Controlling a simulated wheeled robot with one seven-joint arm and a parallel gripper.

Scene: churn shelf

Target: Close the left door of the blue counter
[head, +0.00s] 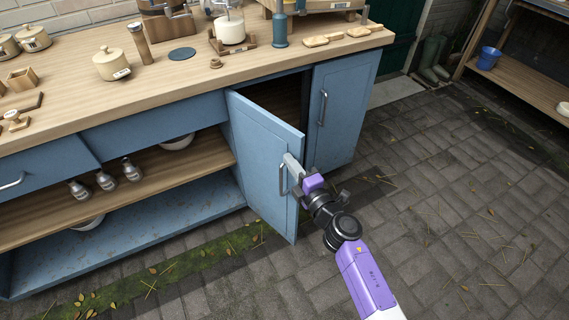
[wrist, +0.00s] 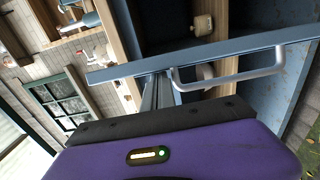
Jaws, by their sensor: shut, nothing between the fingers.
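The blue counter (head: 110,110) has a wooden top and runs along the wall in the head view. Its left door (head: 262,150) stands partly open, swung outward from its left edge, with a dark gap behind it. The door has a metal bar handle (head: 282,178) near its free edge. In the wrist view the door (wrist: 220,50) shows nearly edge-on, with its handle (wrist: 235,80). My gripper (head: 291,165) is shut and empty at the door's outer face, close beside the handle top; its fingers (wrist: 156,92) reach the door in the wrist view. I cannot tell whether they touch.
The right door (head: 338,115) of the counter is closed. Open shelves with shakers (head: 106,181) lie left of the left door. The paved floor (head: 460,210) in front is clear. A wooden shelf with a blue bucket (head: 488,58) stands at the far right.

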